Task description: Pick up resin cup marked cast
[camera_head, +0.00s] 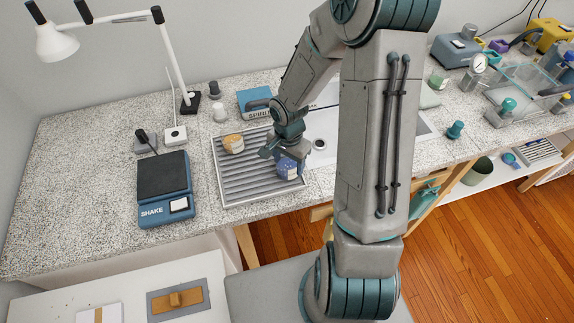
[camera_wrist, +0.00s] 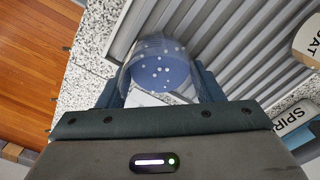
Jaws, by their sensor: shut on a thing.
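A clear cup holding something blue with white dots (camera_head: 287,168) is at the right end of the ribbed grey tray (camera_head: 228,184). Part of a white label shows on it, but I cannot read the words. My gripper (camera_head: 282,153) reaches down from above and is shut on this cup. In the wrist view the blue cup (camera_wrist: 160,72) sits between the two fingers of my gripper (camera_wrist: 158,88). I cannot tell whether the cup rests on the tray or is slightly raised. A second cup, orange-brown with a pale label (camera_head: 233,144), stands at the tray's far left.
A blue scale marked SHAKE (camera_head: 164,175) stands left of the tray. A blue box marked SPIRIT (camera_head: 256,100) is behind the tray. A white lamp (camera_head: 172,65), dark and white bottles, and a small teal item (camera_head: 455,130) stand on the speckled counter.

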